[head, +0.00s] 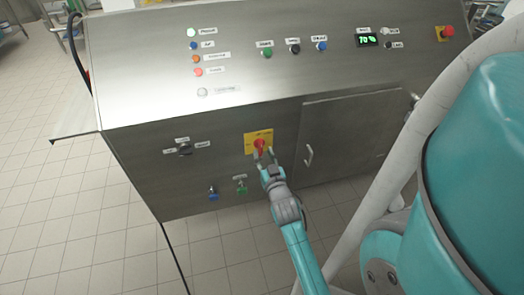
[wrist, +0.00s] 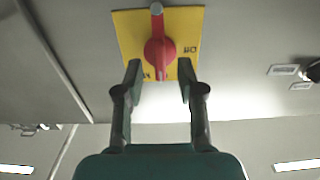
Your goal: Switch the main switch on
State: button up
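The main switch is a red rotary knob (head: 259,145) on a yellow plate (head: 249,135) on the lower front of the steel cabinet. In the wrist view the red knob (wrist: 160,52) has its long grip pointing straight up the picture, and dark lettering shows upside down on the yellow plate (wrist: 130,25). My gripper (head: 264,157) is at the lower edge of the plate. In the wrist view my gripper (wrist: 160,82) is open, one finger to each side of the knob's lower part. I see gaps between fingers and knob; touch at the fingertips cannot be judged.
A black selector (head: 184,149) is left of the switch. A blue knob (head: 213,194) and a green knob (head: 241,187) sit below it. A cabinet door with a handle (head: 309,155) is to the right. The sloped top panel (head: 140,75) carries lights, buttons and a display (head: 367,40).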

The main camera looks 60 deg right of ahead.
jog(key=v, duration=0.9)
dwell(0.4)
jog(key=s+a+f+n+t+y, duration=0.1)
jog(key=s+a+n+t+y, duration=0.2)
jog(key=a, duration=0.7)
jog(key=s+a+f+n+y, duration=0.15)
jog(key=a+y, duration=0.25)
jog(key=a, duration=0.7)
jog(key=s+a+r+n+y, duration=0.5)
jog(key=s+a+y, duration=0.1)
jog(key=s+a, duration=0.4)
jog(key=shift+s+a+y, duration=0.3)
jog(key=shift+s+y, duration=0.1)
jog(key=shift+s, duration=0.35)
jog(key=shift+d+r+n, duration=0.1)
jog(key=shift+d+n, duration=0.05)
jog(key=shift+n, duration=0.1)
